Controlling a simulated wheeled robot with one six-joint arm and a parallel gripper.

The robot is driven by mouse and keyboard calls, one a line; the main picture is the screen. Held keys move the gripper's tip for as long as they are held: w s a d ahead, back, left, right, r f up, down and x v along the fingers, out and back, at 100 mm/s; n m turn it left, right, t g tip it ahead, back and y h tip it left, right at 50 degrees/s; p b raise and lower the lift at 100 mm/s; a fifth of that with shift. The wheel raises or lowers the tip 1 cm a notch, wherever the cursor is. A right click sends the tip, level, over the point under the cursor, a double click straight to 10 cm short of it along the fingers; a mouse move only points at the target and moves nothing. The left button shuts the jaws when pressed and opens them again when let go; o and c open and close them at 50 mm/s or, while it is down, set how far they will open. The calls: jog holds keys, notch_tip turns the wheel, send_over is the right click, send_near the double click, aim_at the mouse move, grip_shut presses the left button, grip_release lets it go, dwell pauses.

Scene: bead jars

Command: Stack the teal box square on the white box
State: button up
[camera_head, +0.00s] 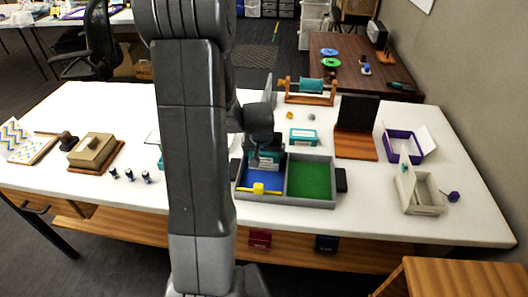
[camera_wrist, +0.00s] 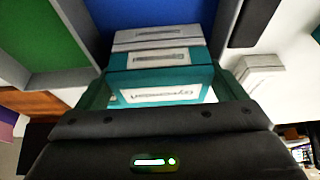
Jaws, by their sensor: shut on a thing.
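My gripper (camera_head: 264,158) is over the blue compartment of the divided tray (camera_head: 310,203) and is shut on a teal box. The teal box (camera_wrist: 160,85) shows between the fingers in the wrist view, its white printed label facing the camera. A white-grey box (camera_wrist: 158,40) with a pale label shows just past it, against the blue floor. In the wrist view the teal box overlaps the lower part of the white box. I cannot tell whether the two touch. In the head view my gripper and arm hide much of both boxes.
The green compartment (camera_head: 309,180) is empty. Another teal box (camera_head: 302,137) lies on the white table behind the tray. A yellow piece (camera_head: 258,188) is at the tray's front edge. A dark upright panel on a wooden base (camera_head: 356,145) and an open purple box (camera_head: 408,150) stand to the right.

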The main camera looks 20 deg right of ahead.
jog(key=shift+f, duration=0.1)
jog(key=o, duration=0.7)
jog(key=shift+o, duration=0.2)
jog(key=shift+r, duration=0.35)
jog(key=v, duration=1.1)
jog(key=shift+s+r, duration=0.15)
jog(key=shift+r, duration=0.1)
jog(key=shift+a, duration=0.1)
